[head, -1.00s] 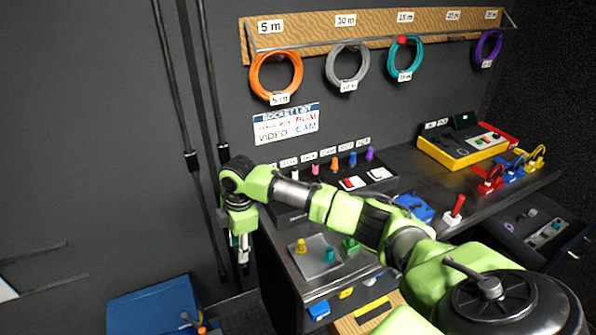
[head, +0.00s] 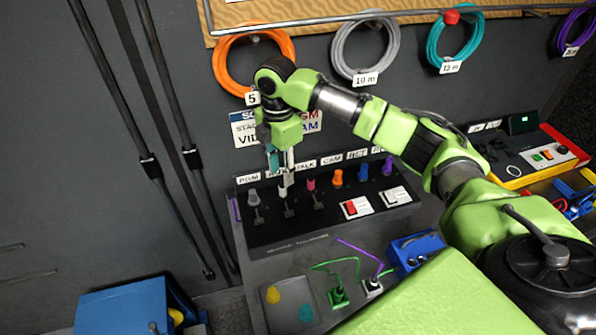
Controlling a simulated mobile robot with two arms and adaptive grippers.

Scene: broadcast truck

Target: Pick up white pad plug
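The white plug (head: 283,190) stands in the second place from the left of a row on the black panel (head: 300,228), between a grey plug (head: 252,196) and a pink plug (head: 310,184). My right gripper (head: 284,172) points down right at the white plug, its fingers at or just above the plug's top. The fingers are seen nearly edge-on and overlap, so their gap and any grip on the plug cannot be made out. My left gripper is not in view.
Orange (head: 337,178), blue (head: 363,173) and purple (head: 388,166) plugs stand farther right in the row. A grey plate (head: 290,300) with yellow and teal pieces lies in front. Coiled cables hang above. A blue box (head: 416,250) stands to the right.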

